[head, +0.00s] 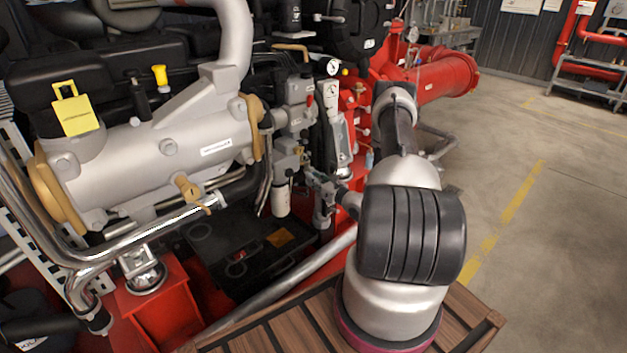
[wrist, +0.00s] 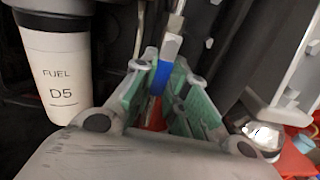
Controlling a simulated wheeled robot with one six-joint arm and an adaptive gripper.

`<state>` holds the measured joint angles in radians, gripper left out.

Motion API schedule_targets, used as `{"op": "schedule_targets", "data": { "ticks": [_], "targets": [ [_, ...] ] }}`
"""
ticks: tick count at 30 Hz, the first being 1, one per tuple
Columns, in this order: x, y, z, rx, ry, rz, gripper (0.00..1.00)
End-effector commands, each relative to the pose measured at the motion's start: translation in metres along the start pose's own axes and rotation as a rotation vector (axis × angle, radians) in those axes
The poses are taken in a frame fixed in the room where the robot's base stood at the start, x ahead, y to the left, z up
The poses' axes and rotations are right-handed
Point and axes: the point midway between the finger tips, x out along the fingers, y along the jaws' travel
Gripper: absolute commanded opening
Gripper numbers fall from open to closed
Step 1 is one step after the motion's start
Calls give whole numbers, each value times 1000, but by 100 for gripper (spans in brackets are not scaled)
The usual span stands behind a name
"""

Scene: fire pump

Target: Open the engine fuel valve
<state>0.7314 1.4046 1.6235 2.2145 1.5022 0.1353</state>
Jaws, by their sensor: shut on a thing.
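My gripper (wrist: 165,78) shows in the wrist view with green pads on both fingers. It is shut on a narrow lever with a blue sleeve (wrist: 161,76), which lies between the pads. The lever's metal end runs up out of the grip. I take it for the fuel valve handle; the valve body is hidden. A white canister marked FUEL D5 (wrist: 58,85) hangs just left of the fingers. In the head view, my gripper (head: 318,184) is small beside the engine, right of the white canister (head: 281,200). The blue lever cannot be made out there.
The silver engine cylinder (head: 155,160) and chrome pipe (head: 150,222) lie to the left. Gauges (head: 332,68) and grey fittings crowd above the gripper. A red pipe (head: 445,75) stands behind my arm. A slatted wooden surface (head: 275,330) is in front. The floor at right is clear.

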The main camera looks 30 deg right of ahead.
Motion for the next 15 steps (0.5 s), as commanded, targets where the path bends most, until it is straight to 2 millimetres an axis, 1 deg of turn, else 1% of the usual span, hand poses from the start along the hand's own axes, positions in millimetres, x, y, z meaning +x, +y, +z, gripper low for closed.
{"op": "schedule_targets", "data": {
  "ticks": [3,10,11,12,14,15],
  "targets": [
    [0,-2,0,-58,0,0,0],
    [0,-2,0,-62,0,0,0],
    [0,-2,0,-62,0,0,19],
    [0,-2,0,-62,0,0,26],
    [0,-2,0,-61,0,0,37],
    [0,-2,0,-61,0,0,37]
  ]
}}
